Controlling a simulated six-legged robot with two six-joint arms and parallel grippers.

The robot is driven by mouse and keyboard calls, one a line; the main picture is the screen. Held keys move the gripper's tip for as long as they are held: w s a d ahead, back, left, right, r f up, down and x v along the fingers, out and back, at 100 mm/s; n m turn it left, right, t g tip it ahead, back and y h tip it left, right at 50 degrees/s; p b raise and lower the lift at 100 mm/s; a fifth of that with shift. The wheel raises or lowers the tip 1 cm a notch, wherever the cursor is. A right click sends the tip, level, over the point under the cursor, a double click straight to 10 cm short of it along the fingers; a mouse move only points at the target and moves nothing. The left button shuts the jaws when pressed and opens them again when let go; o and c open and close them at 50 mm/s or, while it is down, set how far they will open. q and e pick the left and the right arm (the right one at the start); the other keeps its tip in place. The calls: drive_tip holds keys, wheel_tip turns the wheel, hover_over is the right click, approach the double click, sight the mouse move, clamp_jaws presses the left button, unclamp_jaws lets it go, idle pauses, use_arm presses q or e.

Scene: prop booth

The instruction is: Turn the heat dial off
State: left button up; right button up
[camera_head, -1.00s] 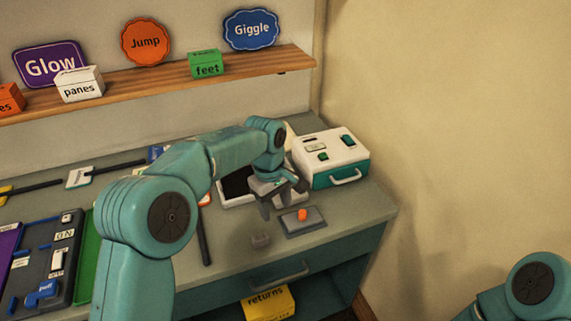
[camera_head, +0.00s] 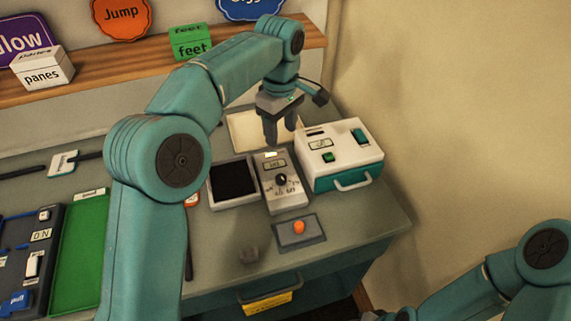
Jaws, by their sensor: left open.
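A grey control box with a black round heat dial (camera_head: 281,179) stands on the table, between a black-topped tray and a white-and-teal machine. Small markings surround the dial, too small to read surely. My left gripper (camera_head: 281,136) is open and empty, pointing down above the back end of the control box, behind the dial and apart from it. My right arm shows at the lower right, but its gripper is not clearly in view.
The white-and-teal machine (camera_head: 340,155) stands close on the right. A black-topped tray (camera_head: 233,182) lies on the left. An orange button on a grey plate (camera_head: 300,230) sits in front. A shelf with signs and boxes (camera_head: 150,73) runs behind. A green tray (camera_head: 79,240) lies at left.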

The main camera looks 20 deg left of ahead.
sight(281, 177)
use_arm(q)
drive_tip(key=f, duration=1.5)
drive_tip(key=shift+s+a+p, duration=0.1)
drive_tip(key=shift+a+p, duration=0.1)
drive_tip(key=shift+p, duration=0.1)
drive_tip(key=shift+s+d+f, duration=0.15)
drive_tip(key=shift+s+f, duration=0.05)
drive_tip(key=shift+f, duration=0.3)
drive_tip(key=shift+w+f, duration=0.15)
drive_tip(key=shift+w, duration=0.05)
drive_tip(key=c, duration=1.1)
